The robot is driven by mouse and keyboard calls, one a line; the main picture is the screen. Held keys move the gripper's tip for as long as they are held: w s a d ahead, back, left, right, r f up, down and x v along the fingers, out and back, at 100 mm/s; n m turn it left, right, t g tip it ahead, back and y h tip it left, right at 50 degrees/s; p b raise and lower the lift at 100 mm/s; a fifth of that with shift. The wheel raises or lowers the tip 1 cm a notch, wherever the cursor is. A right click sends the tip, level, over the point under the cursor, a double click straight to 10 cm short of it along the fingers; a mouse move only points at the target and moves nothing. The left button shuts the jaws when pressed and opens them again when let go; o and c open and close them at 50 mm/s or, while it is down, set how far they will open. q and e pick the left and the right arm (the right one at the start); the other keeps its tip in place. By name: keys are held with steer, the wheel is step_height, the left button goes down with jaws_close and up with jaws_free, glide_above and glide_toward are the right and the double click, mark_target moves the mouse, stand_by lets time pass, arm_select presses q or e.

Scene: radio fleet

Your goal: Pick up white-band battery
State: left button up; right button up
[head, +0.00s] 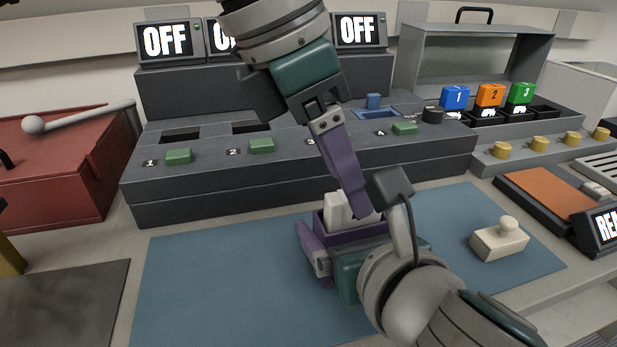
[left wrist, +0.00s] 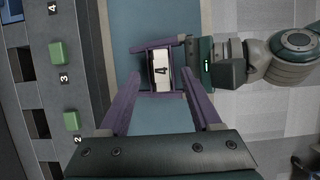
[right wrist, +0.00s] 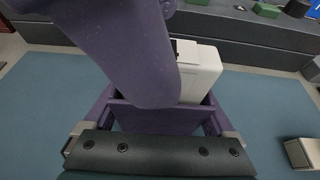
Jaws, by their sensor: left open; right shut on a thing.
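A white block marked 4, which looks like the white-band battery (head: 338,207), is held above the blue mat. It also shows in the left wrist view (left wrist: 161,71) and, partly covered, in the right wrist view (right wrist: 203,72). My right gripper (head: 345,232) is shut on it, with purple jaw parts around its lower portion. My left gripper (head: 350,200) reaches down from above with its jaws open. In the left wrist view its fingers (left wrist: 160,92) stand apart on either side of the block's line. A left finger hides part of the block in the right wrist view.
Blue 1 (head: 455,97), orange 2 (head: 490,95) and green 3 (head: 521,93) blocks stand in a rack at the back right. A cream knobbed block (head: 499,239) sits on the blue mat (head: 200,290). The grey console (head: 215,185) stands behind my grippers.

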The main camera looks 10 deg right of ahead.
arm_select(q)
steer(key=shift+x, duration=1.1)
jaws_close()
stand_by(0.6)
